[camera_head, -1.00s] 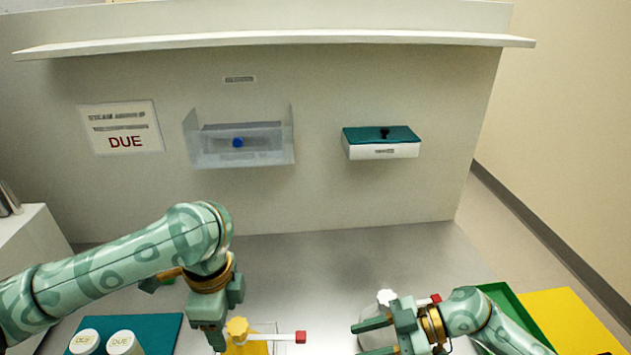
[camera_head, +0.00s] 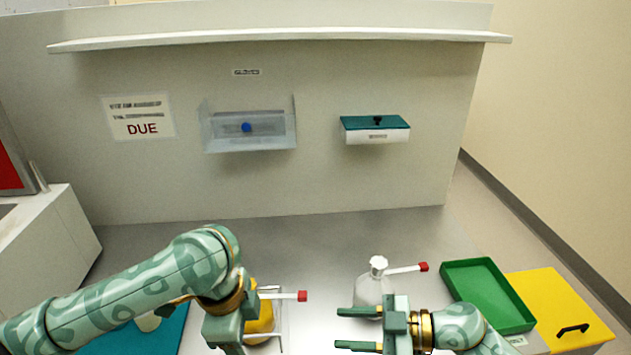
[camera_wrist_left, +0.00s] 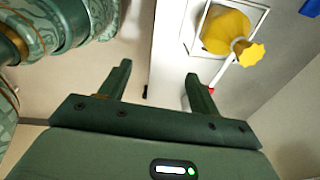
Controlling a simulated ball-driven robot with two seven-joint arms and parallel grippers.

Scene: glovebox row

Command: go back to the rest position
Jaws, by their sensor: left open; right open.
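My left gripper in the left wrist view (camera_wrist_left: 158,88) is open and empty, its two dark green fingers apart. In the head view its body hangs beside the yellow bottle (camera_head: 262,318), partly hiding it; the fingertips are hard to make out there. The yellow bottle (camera_wrist_left: 226,34) also shows in the left wrist view, beyond the fingers and not between them. My right gripper (camera_head: 345,329) is open and empty, fingers pointing left, just in front of a clear bottle (camera_head: 370,290) with a white cap and a red-tipped spout. I cannot tell whether it touches that bottle.
A green tray (camera_head: 487,292) and a yellow bin lid with a black handle (camera_head: 560,305) lie at the right. A teal mat (camera_head: 170,335) is partly under my left arm. A clear holder (camera_head: 250,130) and a teal-lidded box (camera_head: 375,130) hang on the wall. The back of the bench is clear.

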